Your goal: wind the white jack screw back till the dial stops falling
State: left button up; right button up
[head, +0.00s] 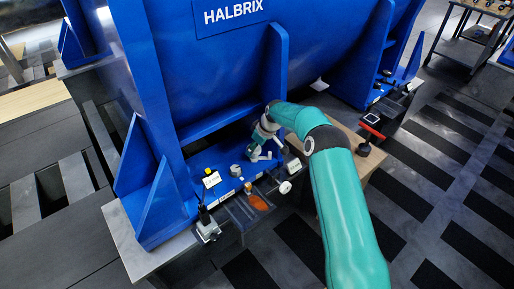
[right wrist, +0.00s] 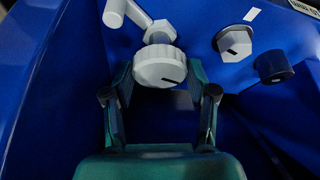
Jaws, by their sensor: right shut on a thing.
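The white ribbed knob (right wrist: 160,70), which looks like the jack screw's head, has a black mark on its face. It sits between the two fingers of my right gripper (right wrist: 161,80) in the right wrist view, and the gripper is shut on it. In the head view my right gripper (head: 262,140) is low at the foot of the blue motor (head: 235,75), and the arm hides part of that spot. A small box with a pale face (head: 211,179) stands on the blue foot; it may be the dial, but I cannot read it. My left gripper is out of view.
A grey hex bolt head (right wrist: 235,43) and a black round cap (right wrist: 273,67) stand right of the knob. A pale bar (right wrist: 116,12) lies beyond it. Another white knob (head: 285,187) sits at the foot's front edge, near an orange piece (head: 258,203).

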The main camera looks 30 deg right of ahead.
jog(key=shift+d+n+g+y+b, duration=0.1)
jog(key=shift+n+g+y+b, duration=0.25)
jog(key=shift+n, duration=0.55)
jog(key=o, duration=1.2)
jog(key=shift+s+r, duration=0.1)
jog(key=shift+c, duration=0.2)
notch_tip(320, 180, up, 10)
dwell(0.9)
